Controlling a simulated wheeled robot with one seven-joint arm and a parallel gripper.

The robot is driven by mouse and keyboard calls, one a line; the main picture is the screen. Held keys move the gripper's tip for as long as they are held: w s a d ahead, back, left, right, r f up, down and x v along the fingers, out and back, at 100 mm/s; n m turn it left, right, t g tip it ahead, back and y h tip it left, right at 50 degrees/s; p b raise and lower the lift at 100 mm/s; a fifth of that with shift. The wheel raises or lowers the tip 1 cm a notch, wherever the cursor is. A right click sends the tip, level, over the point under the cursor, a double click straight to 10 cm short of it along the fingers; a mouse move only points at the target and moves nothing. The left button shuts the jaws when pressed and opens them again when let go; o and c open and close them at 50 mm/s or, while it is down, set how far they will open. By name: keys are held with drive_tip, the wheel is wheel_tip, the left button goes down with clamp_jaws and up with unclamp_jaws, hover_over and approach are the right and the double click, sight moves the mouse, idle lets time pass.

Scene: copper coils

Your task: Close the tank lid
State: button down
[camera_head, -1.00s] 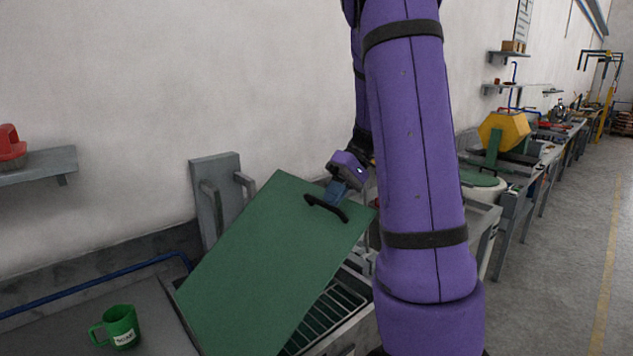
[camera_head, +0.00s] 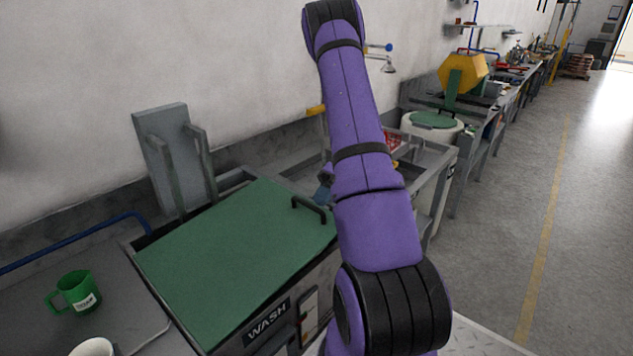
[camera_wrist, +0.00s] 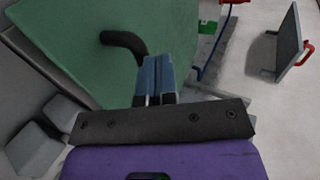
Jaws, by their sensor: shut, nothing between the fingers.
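The green tank lid (camera_head: 235,255) lies flat, or nearly flat, over the tank marked WASH (camera_head: 268,326) in the head view. Its black handle (camera_head: 310,208) is near the lid's right back corner. In the wrist view the lid (camera_wrist: 75,35) fills the upper left, with the handle (camera_wrist: 124,42) just beyond my fingertips. My gripper (camera_wrist: 158,62) has its blue fingers together and empty, beside the handle and not around it. In the head view my gripper (camera_head: 323,193) is mostly hidden behind my purple arm. I cannot tell whether the fingers touch the lid.
A green mug (camera_head: 75,292) and a white cup (camera_head: 93,347) stand on the bench left of the tank. A grey upright bracket (camera_head: 165,150) rises behind the lid. A grey sink (camera_head: 425,155) lies to the right. The floor (camera_head: 500,240) at right is clear.

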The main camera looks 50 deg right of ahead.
drive_tip(key=shift+y, duration=0.6)
drive_tip(key=f, duration=0.2)
drive_tip(key=d+f, duration=0.1)
drive_tip(key=f, duration=0.2)
drive_tip(key=shift+d+f, duration=0.1)
drive_tip(key=shift+f, duration=0.7)
